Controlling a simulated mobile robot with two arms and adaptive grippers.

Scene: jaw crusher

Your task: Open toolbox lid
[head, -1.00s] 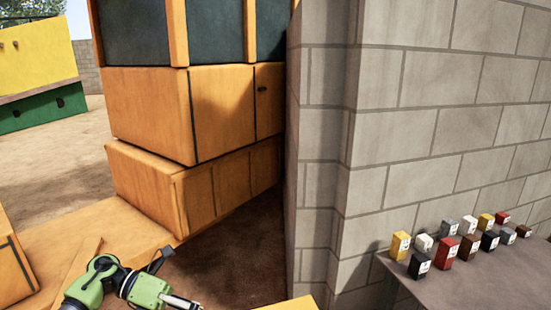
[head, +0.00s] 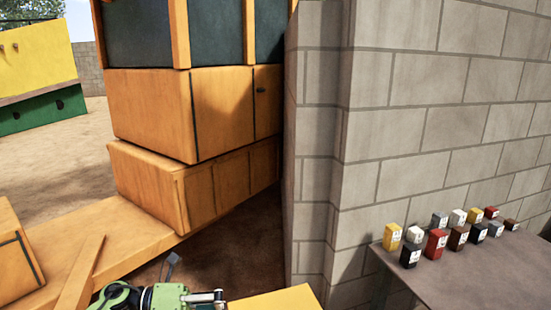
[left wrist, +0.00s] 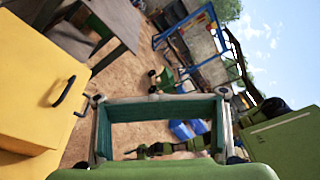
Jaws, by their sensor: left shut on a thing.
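My left gripper (head: 218,297) is at the bottom edge of the head view, its metal tip beside a flat yellow surface (head: 275,299) that is cut off by the frame. Whether that surface is the toolbox lid I cannot tell. In the left wrist view the gripper (left wrist: 160,98) spans the middle, its fingers closed; what it grips cannot be made out. A yellow box-like thing with a black handle (left wrist: 68,91) is at the left there, apart from the fingers. No clearly open lid shows. My right gripper is not in view.
A grey table (head: 460,262) with several small coloured boxes stands at the right by a block wall (head: 430,120). Orange cabinets (head: 150,110) stand at the left, with an orange plank (head: 80,275) in front.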

